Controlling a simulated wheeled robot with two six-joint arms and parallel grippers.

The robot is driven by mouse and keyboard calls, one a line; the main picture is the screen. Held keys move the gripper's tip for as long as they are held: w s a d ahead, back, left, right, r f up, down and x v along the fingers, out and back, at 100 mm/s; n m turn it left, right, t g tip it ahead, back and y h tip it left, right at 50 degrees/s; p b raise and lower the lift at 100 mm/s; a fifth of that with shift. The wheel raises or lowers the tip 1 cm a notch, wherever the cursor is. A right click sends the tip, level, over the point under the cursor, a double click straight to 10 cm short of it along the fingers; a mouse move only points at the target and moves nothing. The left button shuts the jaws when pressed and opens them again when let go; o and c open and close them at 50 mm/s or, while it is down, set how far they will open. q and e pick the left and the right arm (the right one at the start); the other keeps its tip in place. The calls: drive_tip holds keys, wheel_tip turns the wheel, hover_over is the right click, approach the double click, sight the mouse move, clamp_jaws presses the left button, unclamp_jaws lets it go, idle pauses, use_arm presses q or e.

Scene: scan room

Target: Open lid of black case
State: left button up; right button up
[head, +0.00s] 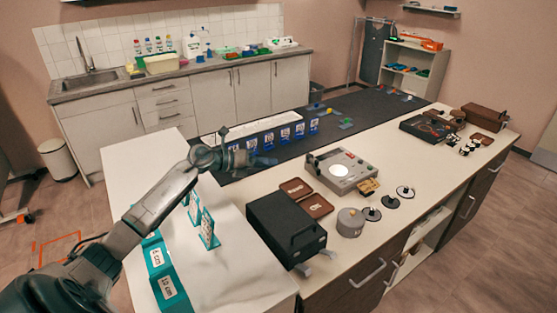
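The black case (280,222) stands on the near part of the white worktop, right of the white cloth-like sheet. Its lid appears closed, and a handle shows on its right-hand side. Two light grey pieces (328,253) stick out at the base of that side; I cannot tell if they are latches. My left gripper (268,161) is above the dark mat, behind and up-left of the case, apart from it. It is small and dark against the mat, so its opening is unclear. My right gripper is not in view.
Brown trays (317,206) and a grey device (345,174) stand just behind the case. A round grey canister (350,222) and black discs (405,192) are to its right. Teal stands (208,229) are on the left. Blue labelled bins (268,140) line the mat.

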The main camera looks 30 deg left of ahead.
use_arm(q)
drive_tip(key=p+x, duration=0.1)
drive_tip(key=x, duration=0.3)
drive_tip(key=shift+w+d+f+p, duration=0.1)
drive_tip(key=shift+w+d+p, duration=0.05)
drive_tip(key=shift+p, duration=0.15)
drive_tip(key=c, duration=0.7)
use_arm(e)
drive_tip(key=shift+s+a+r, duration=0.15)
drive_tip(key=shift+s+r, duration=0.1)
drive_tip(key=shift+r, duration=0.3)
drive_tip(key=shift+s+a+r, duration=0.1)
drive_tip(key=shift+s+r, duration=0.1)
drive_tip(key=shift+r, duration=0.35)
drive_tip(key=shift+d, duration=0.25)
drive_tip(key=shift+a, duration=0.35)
